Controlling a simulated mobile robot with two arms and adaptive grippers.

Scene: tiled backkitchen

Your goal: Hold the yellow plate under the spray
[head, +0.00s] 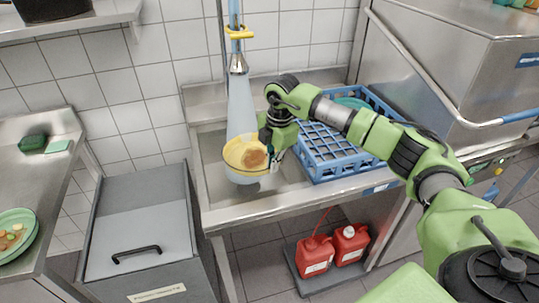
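The yellow plate (233,150) is over the sink (211,160), tilted, with a brown patch of soil (254,158) on its face. My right gripper (272,160) is at the plate's right edge and appears shut on it. The spray nozzle (238,64) hangs above, and a pale blue cone of spray (240,105) comes down onto the plate. A pale, whitish shape shows just below the plate; I cannot tell what it is. My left gripper is not in view.
A blue dish rack (335,158) with a green dish (352,103) stands right of the sink. A steel dishwasher (450,60) is at the right. A grey lidded bin (140,225) stands at the left. Green plates with food scraps (14,232) lie on the left counter. Red canisters (315,255) sit below.

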